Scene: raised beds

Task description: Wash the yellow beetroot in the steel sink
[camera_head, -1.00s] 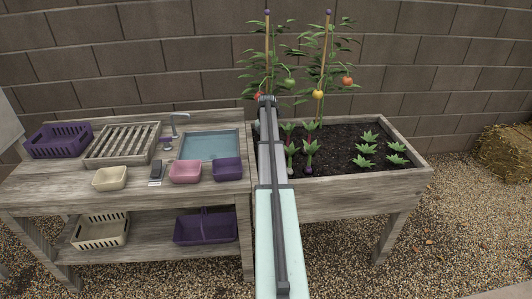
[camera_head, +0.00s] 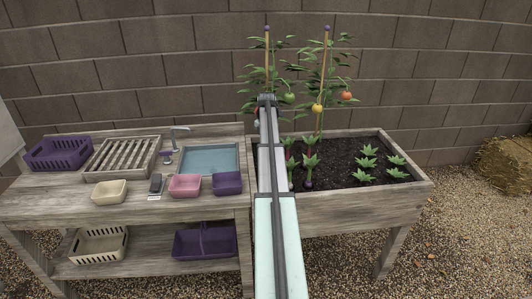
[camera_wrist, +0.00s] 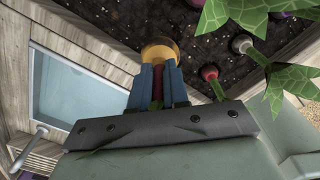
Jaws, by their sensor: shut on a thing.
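My gripper (camera_wrist: 158,80) has its blue fingers shut on the yellow beetroot (camera_wrist: 160,48), whose rounded end shows beyond the fingertips in the wrist view. The gripper and yellow beetroot hang over the edge of the soil bed, with the steel sink to the left. The steel sink (camera_wrist: 75,85) shows a pale blue inside in the wrist view. In the head view, the sink (camera_head: 209,158) is set in the wooden bench left of my arm. My arm hides the gripper and the yellow beetroot there.
A tap (camera_head: 178,136) stands at the sink's back left. Pink (camera_head: 185,185) and purple (camera_head: 227,183) tubs stand before it. A slatted rack (camera_head: 122,158) lies left. The raised bed (camera_head: 350,205) holds leafy roots, including a red one (camera_wrist: 210,73), and staked tomatoes (camera_head: 324,70).

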